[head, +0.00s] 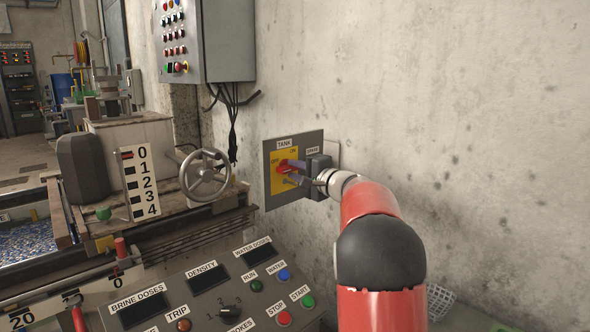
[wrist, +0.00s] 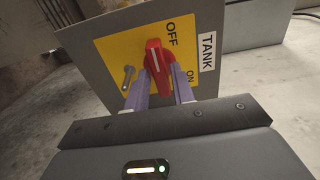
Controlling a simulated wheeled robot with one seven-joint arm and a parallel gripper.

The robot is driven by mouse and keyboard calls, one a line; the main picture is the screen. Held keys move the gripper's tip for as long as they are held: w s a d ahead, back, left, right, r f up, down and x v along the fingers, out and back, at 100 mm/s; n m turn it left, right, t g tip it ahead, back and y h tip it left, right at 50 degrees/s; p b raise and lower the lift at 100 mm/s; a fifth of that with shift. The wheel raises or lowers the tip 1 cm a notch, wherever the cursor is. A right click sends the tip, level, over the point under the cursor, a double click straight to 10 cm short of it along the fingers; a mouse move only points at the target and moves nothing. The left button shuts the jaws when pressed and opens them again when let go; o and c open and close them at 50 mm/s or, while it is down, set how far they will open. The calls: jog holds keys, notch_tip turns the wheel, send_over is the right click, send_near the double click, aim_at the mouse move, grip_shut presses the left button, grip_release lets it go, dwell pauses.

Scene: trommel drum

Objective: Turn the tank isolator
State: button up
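The tank isolator is a red rotary handle (head: 284,168) on a yellow plate (wrist: 112,52) set in a grey panel on the wall, labelled TANK. In the wrist view the red handle (wrist: 154,56) has its white-marked end toward OFF; ON is at the lower right. My gripper (head: 299,171) is at the panel. In the wrist view its two purple fingers (wrist: 161,80) flank the handle and appear closed onto its sides. The exact contact at the fingertips is partly hidden.
A dark box labelled SPARE (head: 319,163) sits just right of the isolator, close to my wrist. A handwheel (head: 205,176) stands to the left. A button console (head: 215,300) lies below, and a grey control cabinet (head: 228,40) hangs above left. The wall at right is bare.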

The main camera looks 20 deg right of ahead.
jog(key=shift+w+a, duration=0.1)
jog(key=shift+w, duration=0.15)
grip_shut()
